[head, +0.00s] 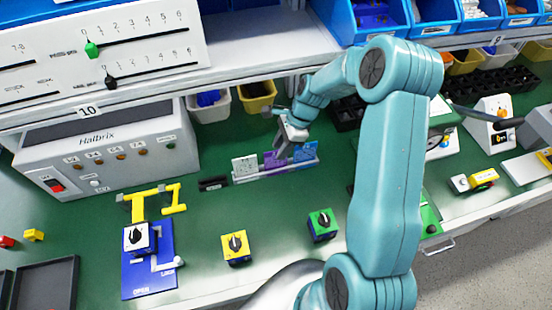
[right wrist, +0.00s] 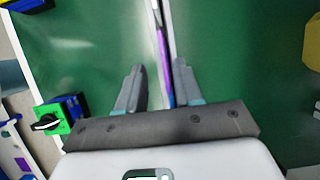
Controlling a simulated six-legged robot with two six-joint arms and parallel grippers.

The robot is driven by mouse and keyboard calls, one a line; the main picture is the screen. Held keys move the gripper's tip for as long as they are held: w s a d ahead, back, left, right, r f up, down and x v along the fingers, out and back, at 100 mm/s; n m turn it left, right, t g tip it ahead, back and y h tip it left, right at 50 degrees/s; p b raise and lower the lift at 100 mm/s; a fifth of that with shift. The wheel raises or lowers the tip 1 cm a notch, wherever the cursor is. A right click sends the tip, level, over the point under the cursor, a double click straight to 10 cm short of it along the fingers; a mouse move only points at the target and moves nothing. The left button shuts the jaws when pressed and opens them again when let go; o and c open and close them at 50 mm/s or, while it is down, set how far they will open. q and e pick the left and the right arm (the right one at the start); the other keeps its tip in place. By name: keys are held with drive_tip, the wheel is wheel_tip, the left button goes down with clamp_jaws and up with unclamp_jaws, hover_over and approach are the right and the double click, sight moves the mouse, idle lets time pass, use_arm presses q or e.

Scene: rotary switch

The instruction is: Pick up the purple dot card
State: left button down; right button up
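The purple dot card (head: 269,159) stands in a clear holder (head: 247,179) on the green bench, between a white card (head: 243,166) and a blue card (head: 306,151). My right gripper (head: 281,152) is at the purple card's upper part and partly covers it. In the right wrist view the purple card shows edge-on (right wrist: 162,48), a thin strip between the open fingers of this gripper (right wrist: 157,66). The blue card's edge (right wrist: 170,94) lies nearer the palm. A gap shows between the fingers. The dots cannot be made out. My left gripper is out of view.
A shelf (head: 265,65) hangs above the bench behind the cards. A yellow switch block (head: 235,246) and a green one (head: 322,224) stand in front. A blue lock panel (head: 150,265) with a yellow bracket (head: 138,207) is at left. Bare bench lies between them.

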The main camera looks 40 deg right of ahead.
sight(273, 157)
drive_tip(key=p+x, duration=0.1)
drive_tip(key=x, duration=0.3)
drive_tip(key=shift+w+f, duration=0.25)
drive_tip(key=shift+w+a+f+p, duration=0.1)
drive_tip(key=shift+w+f+p, duration=0.15)
drive_tip(key=shift+f, duration=0.3)
drive_tip(key=shift+a, duration=0.1)
drive_tip(key=shift+s, duration=0.1)
clamp_jaws()
drive_tip(key=shift+r, duration=0.1)
